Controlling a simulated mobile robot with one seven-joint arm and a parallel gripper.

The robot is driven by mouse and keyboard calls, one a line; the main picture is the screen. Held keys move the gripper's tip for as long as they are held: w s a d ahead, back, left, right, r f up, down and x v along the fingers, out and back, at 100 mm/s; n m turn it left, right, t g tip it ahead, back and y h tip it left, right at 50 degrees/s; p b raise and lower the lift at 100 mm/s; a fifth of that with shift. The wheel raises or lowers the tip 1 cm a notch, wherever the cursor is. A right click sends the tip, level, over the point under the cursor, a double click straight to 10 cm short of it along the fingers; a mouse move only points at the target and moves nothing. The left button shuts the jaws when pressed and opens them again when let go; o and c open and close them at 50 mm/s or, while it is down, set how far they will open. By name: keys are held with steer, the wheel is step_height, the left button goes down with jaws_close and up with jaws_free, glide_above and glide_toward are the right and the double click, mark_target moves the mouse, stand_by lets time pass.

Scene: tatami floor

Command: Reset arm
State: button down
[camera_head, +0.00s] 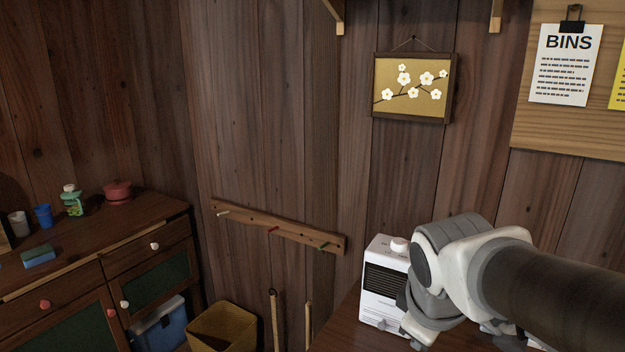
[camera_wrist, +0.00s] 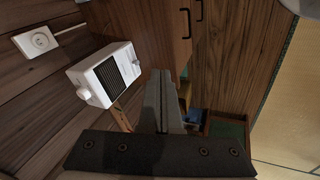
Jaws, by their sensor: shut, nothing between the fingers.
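My gripper (camera_wrist: 161,78) is shut and empty in the wrist view, its two grey fingers together above the dark bracket. In the head view my white and grey arm reaches in from the right edge and bends down at the lower right; the fingers cannot be made out there. A white box-shaped appliance (camera_head: 382,286) with a dark grille and a knob on top stands just left of my arm. It also shows in the wrist view (camera_wrist: 91,84), left of the fingers and apart from them.
A wooden cabinet (camera_head: 150,212) at the left bears cups, a bottle, a red pot and a sponge. A wicker basket (camera_head: 224,328) and a blue bin (camera_head: 160,327) stand low. A peg rail (camera_head: 276,229) and a framed blossom picture (camera_head: 412,88) are on the wall.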

steer(key=s+a+r+m+y, duration=0.1)
steer(key=s+r+m+y, duration=0.1)
steer(key=s+m, duration=0.6)
step_height(320, 180, up, 13)
steer(key=m+p, duration=0.1)
steer(key=p, duration=1.2)
steer(key=shift+a+r+t+p, duration=0.15)
steer(key=shift+a+t+p, duration=0.05)
steer(key=shift+t+p, duration=0.15)
